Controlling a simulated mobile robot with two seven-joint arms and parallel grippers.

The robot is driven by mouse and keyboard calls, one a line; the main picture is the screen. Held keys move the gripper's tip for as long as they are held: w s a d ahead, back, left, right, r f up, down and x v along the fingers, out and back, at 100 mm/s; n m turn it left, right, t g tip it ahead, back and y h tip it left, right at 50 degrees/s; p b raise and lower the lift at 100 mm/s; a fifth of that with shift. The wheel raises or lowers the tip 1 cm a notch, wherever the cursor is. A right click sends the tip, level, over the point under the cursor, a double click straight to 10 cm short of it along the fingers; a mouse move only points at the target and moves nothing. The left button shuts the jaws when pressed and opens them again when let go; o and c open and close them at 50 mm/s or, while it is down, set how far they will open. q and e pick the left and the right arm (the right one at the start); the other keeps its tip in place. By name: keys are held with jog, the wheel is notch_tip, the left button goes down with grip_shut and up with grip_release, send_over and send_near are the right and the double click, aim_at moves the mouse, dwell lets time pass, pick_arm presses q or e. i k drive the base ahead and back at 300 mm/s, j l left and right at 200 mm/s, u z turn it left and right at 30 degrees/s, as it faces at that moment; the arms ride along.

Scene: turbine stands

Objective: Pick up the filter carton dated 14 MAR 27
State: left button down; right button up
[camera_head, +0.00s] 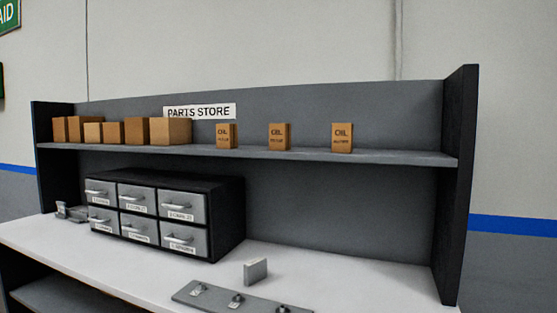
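Each has a smaller line of print below, too small to read as a date. No word for filter is legible on them. Neither of my grippers is in view.
Several plain brown boxes (170,131) fill the shelf's left end. Below, a dark drawer cabinet (220,222) stands on the white worktop (350,285), with a small grey block (255,270) and a grey hook strip (215,299) in front. The dark side panel (458,190) bounds the right.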

aim_at(280, 133)
jog(key=i+j+z, duration=0.1)
jog(key=i+j, duration=0.3)
jog(key=i, duration=0.2)
jog(key=i+j+z, duration=0.1)
jog(key=i+j, duration=0.3)
jog(key=i, duration=0.2)
